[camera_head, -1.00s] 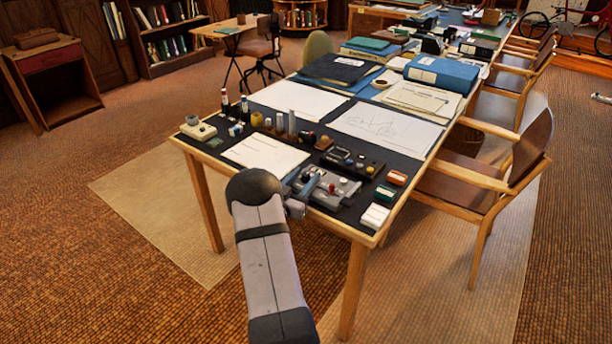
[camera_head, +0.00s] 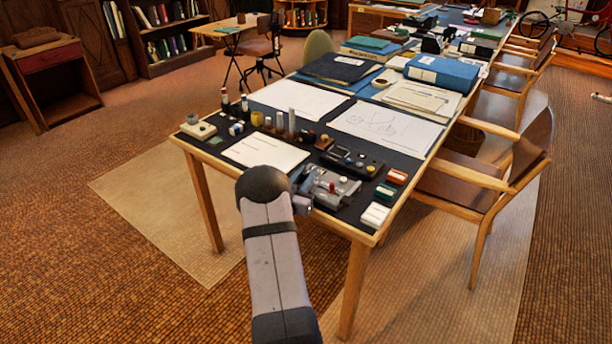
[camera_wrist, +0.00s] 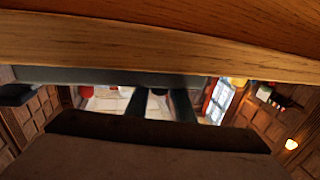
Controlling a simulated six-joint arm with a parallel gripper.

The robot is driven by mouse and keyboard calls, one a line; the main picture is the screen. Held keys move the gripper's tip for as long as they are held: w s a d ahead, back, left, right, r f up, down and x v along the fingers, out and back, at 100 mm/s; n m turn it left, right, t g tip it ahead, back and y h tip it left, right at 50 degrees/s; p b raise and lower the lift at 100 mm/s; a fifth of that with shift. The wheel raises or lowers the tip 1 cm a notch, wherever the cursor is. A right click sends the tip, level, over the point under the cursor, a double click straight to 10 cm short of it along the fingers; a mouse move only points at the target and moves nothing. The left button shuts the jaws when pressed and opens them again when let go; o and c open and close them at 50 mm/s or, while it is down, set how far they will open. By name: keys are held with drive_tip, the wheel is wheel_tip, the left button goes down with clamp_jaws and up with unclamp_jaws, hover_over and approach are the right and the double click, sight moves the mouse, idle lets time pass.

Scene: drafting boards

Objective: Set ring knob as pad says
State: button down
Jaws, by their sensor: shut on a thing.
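A grey panel (camera_head: 345,187) with small red knobs lies near the front edge of the table. My gripper (camera_head: 308,187) is at its left side, shut, with its tips largely hidden by my arm in the head view. I take what it holds to be the ring knob, but the grip itself is hidden. The knob's setting cannot be read. A white pad (camera_head: 262,153) lies left of the panel; its writing is too small to read. In the wrist view, two dark finger shapes (camera_wrist: 163,104) show beneath the wooden table edge (camera_wrist: 160,55).
A black control box (camera_head: 352,160) stands just behind the panel. Several bottles and cylinders (camera_head: 280,122) stand behind the pad. A wooden chair (camera_head: 490,185) is right of the table.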

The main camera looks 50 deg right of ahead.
sight(306, 177)
drive_tip(key=shift+r+n+t+y+b, duration=0.1)
drive_tip(key=shift+n+t+y+b, duration=0.45)
drive_tip(key=shift+n+t, duration=0.65)
drive_tip(key=shift+n+t+y+b, duration=0.3)
drive_tip(key=shift+n+t+y, duration=0.4)
drive_tip(key=shift+t, duration=0.9)
drive_tip(key=c, duration=1.5)
unclamp_jaws()
drive_tip(key=shift+c, duration=0.2)
drive_tip(key=shift+b+v, duration=0.35)
drive_tip(key=shift+v, duration=3.3)
